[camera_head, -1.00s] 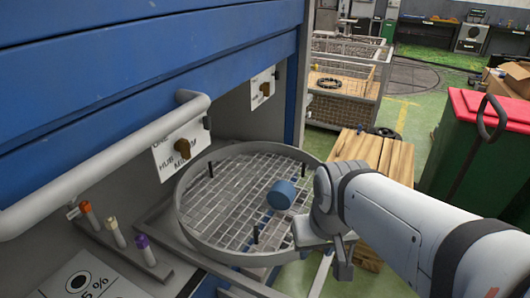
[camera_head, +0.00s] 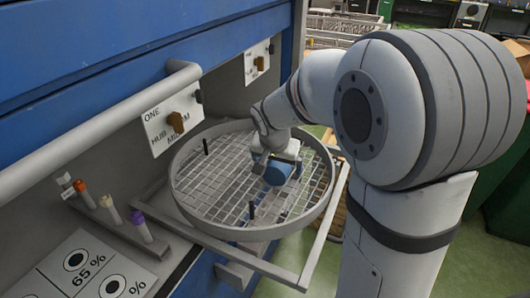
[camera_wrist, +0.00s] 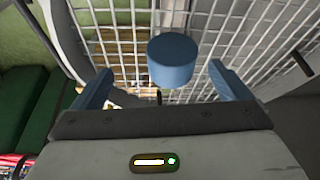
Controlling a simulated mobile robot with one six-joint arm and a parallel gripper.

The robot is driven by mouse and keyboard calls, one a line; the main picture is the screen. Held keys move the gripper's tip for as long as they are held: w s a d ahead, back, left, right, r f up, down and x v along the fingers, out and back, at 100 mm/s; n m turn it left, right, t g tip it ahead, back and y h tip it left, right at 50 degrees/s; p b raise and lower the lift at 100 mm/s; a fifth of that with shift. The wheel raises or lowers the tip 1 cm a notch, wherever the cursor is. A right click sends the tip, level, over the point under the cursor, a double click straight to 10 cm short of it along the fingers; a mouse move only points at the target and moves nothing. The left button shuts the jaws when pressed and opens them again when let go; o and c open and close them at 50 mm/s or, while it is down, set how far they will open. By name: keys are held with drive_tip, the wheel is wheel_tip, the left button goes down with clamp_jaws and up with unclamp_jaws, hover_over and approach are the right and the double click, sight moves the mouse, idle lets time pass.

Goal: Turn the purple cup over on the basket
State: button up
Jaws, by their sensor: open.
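The only cup-like thing in view is a blue cylinder (camera_head: 277,174), not purple, on the mesh floor of the round grey basket (camera_head: 240,233). In the wrist view the blue cylinder (camera_wrist: 172,63) shows a flat, plain end; I cannot tell whether it is a closed base, and no opening is visible. My gripper (camera_head: 276,163) is over the basket right at the cylinder. In the wrist view its blue fingers are spread apart, one on each side of the cylinder, with gaps and no visible grip. The gripper partly hides the cylinder in the head view.
Black upright pegs (camera_head: 251,209) rise from the basket floor. A grey frame (camera_head: 300,280) surrounds the basket. A blue cabinet (camera_head: 110,65) with a grey bar handle stands at left. Coloured-top tubes (camera_head: 138,226) stand in a rack at lower left.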

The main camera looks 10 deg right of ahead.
sight(276, 171)
drive_tip(key=w, duration=0.1)
drive_tip(key=w+f, duration=0.2)
drive_tip(key=shift+w+a+f+m, duration=0.15)
drive_tip(key=shift+a+m, duration=0.1)
drive_tip(key=shift+m, duration=0.15)
drive_tip(key=x, duration=0.7)
drive_tip(key=shift+w+d+p, duration=0.2)
drive_tip(key=shift+p, duration=0.15)
drive_tip(key=shift+r, duration=0.2)
